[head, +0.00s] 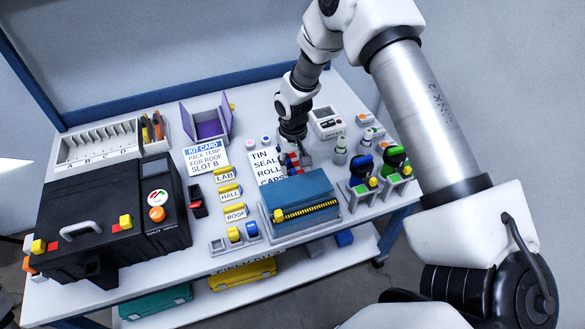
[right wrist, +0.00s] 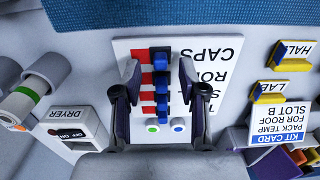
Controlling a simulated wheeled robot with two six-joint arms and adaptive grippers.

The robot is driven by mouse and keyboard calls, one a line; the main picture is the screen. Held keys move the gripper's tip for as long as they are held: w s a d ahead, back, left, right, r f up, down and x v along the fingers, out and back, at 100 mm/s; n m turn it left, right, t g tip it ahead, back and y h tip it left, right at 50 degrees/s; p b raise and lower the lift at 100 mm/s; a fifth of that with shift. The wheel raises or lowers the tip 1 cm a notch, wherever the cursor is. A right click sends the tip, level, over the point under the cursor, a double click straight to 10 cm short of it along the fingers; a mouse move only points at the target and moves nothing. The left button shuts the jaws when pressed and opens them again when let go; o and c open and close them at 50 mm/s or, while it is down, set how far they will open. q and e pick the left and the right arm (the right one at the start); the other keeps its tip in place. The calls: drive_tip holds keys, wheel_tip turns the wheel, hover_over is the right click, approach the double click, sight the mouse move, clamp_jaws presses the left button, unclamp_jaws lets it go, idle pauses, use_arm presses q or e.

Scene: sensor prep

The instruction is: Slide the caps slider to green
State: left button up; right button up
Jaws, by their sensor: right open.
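The sliders are on a white panel lettered TIN, SEAL, ROLL, CAPS (head: 266,166), which appears upside down in the right wrist view (right wrist: 207,50). Several dark blue slider knobs stand in a column there, with red strips to their left. The caps knob (right wrist: 160,57) is the top one, level with the word CAPS. Contact cannot be told. My left gripper is not in view.
A dryer box (head: 327,122) stands close behind my right gripper. A kit card (head: 206,157) and yellow-tabbed labels (head: 229,191) lie left.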

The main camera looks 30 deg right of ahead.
wheel_tip(320, 180, down, 2)
drive_tip(key=shift+w+f, duration=0.1)
